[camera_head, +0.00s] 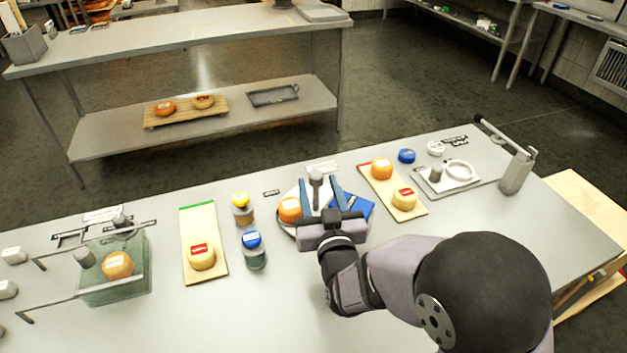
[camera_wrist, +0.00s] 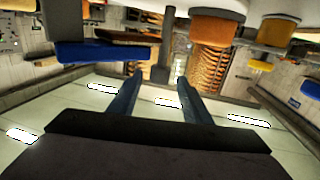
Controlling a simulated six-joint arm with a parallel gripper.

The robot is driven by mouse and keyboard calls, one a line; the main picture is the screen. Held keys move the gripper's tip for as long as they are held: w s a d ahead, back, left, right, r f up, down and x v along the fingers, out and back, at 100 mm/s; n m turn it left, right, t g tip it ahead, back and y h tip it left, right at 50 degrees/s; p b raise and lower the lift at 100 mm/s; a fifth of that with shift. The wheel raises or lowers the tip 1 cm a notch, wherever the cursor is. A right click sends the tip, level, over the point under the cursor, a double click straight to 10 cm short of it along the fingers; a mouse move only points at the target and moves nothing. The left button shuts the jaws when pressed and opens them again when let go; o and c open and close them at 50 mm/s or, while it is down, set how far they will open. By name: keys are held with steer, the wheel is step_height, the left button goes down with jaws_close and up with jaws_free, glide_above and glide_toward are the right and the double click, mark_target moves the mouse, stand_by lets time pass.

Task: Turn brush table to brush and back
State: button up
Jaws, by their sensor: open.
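The brush table, a round pale disc (camera_head: 290,231), sits near the middle of the bench, partly hidden by my gripper. An orange cheese wheel (camera_head: 290,209) stands on its left side and shows in the wrist view (camera_wrist: 214,29). A blue piece, seemingly the brush (camera_head: 358,206), lies at its right side; a blue bar shows in the wrist view (camera_wrist: 95,52). A grey upright post (camera_head: 316,178) stands at the disc's far side. My gripper (camera_head: 320,184) is open and empty, its blue fingers on either side of the post in the picture. Contact cannot be told.
Two jars (camera_head: 254,257) and a green-ended board (camera_head: 198,220) stand left. A glass tank (camera_head: 130,290) holds a cheese farther left. The front bench is clear.

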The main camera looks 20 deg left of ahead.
steer(key=shift+w+a, duration=0.1)
steer(key=shift+w, duration=0.05)
steer(key=p+x, duration=0.1)
steer(key=x, duration=0.6)
steer(key=shift+p, duration=0.35)
steer(key=shift+w, duration=0.1)
jaws_close()
